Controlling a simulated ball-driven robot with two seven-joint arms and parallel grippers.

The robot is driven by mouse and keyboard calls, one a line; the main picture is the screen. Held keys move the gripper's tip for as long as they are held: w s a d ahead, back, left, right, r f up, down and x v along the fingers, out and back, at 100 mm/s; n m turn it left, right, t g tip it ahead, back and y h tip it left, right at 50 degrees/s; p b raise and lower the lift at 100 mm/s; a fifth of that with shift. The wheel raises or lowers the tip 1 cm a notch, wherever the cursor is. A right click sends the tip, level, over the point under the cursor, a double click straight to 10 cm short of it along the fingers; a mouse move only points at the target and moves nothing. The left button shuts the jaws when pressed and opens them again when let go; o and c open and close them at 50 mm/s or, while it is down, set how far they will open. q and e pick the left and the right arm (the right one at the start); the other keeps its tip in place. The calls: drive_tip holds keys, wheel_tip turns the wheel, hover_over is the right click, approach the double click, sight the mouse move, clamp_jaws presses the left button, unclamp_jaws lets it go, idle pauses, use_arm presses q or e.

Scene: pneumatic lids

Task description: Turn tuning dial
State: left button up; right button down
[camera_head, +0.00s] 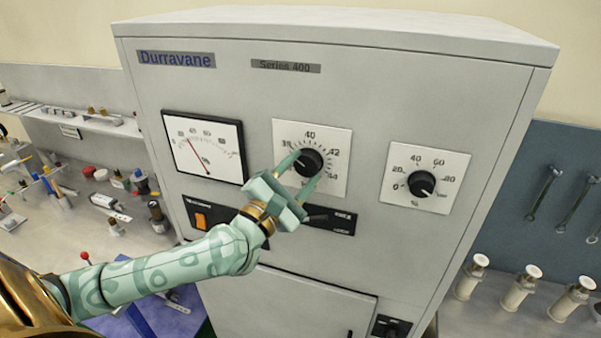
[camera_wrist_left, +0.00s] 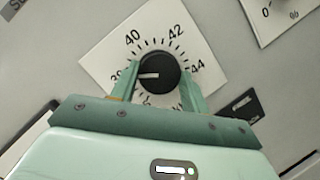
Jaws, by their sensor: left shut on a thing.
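The tuning dial (camera_head: 311,160) is a black round knob on a white scale plate with numbers such as 40, 42 and 44, on the front of a grey cabinet. It also shows in the left wrist view (camera_wrist_left: 157,74), with its white pointer line toward the left, near the number left of 40. My left gripper (camera_head: 303,170) is shut on the knob, one finger on each side; its fingers also show in the left wrist view (camera_wrist_left: 158,88). The lower part of the scale is partly hidden by the gripper. My right gripper is not in view.
A needle meter (camera_head: 205,147) is left of the dial and a percent knob (camera_head: 421,184) is right of it. A dark panel (camera_head: 335,219) with a switch sits below. White cylinders (camera_head: 519,288) stand at the right; a cluttered bench (camera_head: 100,200) is at the left.

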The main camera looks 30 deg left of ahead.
use_arm(q)
drive_tip(key=shift+m+g, duration=0.3)
drive_tip(key=shift+m, duration=0.4)
drive_tip(key=o, duration=1)
drive_tip(key=v, duration=1.6)
drive_tip(key=shift+s+a+f, duration=0.1)
drive_tip(key=shift+s+a, duration=0.05)
drive_tip(key=shift+a, duration=0.1)
